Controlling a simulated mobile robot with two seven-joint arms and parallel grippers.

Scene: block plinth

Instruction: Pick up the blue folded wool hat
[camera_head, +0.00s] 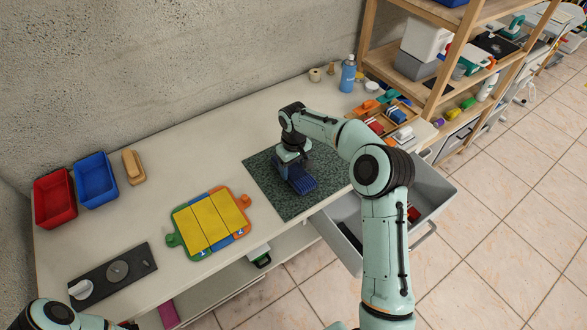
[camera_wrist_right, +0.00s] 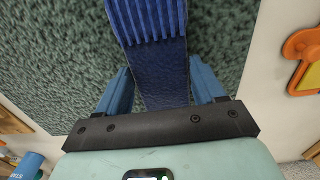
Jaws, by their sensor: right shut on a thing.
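The blue folded wool hat (camera_head: 301,184), dark blue and ribbed, is at the dark green speckled mat (camera_head: 262,172) on the table. I cannot tell whether it touches the mat. My right gripper (camera_head: 291,163) points down at its back end. In the right wrist view the hat (camera_wrist_right: 150,22) runs between the two blue fingers of my right gripper (camera_wrist_right: 163,88), which is shut on its smoother part. The ribbed part reaches beyond the fingertips. My left arm shows only at the bottom left corner of the head view; its gripper does not show.
A yellow-panelled board (camera_head: 210,222) lies left of the mat. Red (camera_head: 54,198) and blue (camera_head: 96,180) bins stand at the far left. A blue bottle (camera_head: 347,74) and a tray of coloured items stand at the back right. An open grey drawer (camera_head: 432,190) juts out in front.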

